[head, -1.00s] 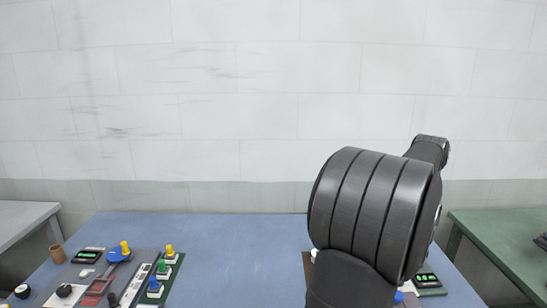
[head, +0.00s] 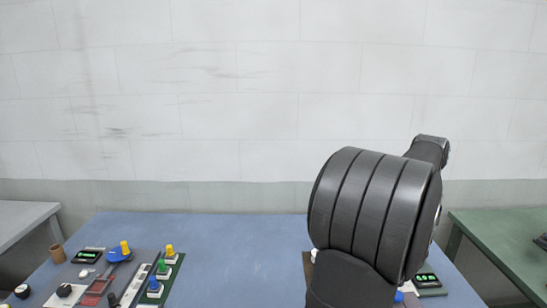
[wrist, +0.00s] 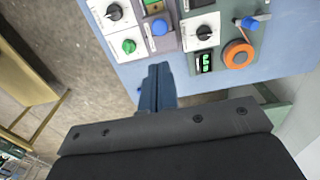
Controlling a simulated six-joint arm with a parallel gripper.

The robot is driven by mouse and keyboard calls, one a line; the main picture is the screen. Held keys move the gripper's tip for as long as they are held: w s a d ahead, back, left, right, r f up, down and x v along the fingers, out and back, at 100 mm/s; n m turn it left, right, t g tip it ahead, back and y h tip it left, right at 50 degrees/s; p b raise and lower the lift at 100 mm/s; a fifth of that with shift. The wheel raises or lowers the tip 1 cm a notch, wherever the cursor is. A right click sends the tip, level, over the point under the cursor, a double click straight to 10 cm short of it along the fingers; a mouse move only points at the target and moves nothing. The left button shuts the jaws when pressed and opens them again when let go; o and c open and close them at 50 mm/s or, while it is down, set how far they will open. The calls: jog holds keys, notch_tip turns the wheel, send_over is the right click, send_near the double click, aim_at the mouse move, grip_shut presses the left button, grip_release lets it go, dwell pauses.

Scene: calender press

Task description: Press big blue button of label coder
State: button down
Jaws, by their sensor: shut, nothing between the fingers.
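I cannot read a label, so I cannot tell for certain that this is the label coder. My gripper (wrist: 158,68) is shut and empty, its fingertips below that button in the picture with a visible gap between. In the head view a small blue part (head: 399,296) shows at the lower edge of my arm, which hides most of that panel and my gripper. I cannot tell whether it is the same button.
Close to the button are a green knob (wrist: 128,46), black knobs (wrist: 114,12) (wrist: 204,32), a lit display (wrist: 204,62), an orange ring (wrist: 238,54) and a blue knob (wrist: 250,22). Another panel with blue (head: 153,284), green and yellow buttons stands left. The blue table's middle (head: 240,250) is clear.

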notch_tip(320, 180, down, 7)
jog(key=s+m+t+y, duration=0.1)
jog(key=m+t, duration=0.5)
jog(key=t, duration=0.3)
jog(key=shift+s+d+m+y, duration=0.2)
jog(key=shift+d+m+y, duration=0.1)
jog(key=shift+m+y, duration=0.1)
jog(key=shift+f, duration=4.45)
jog(key=shift+f, duration=0.1)
jog(key=shift+f, duration=0.3)
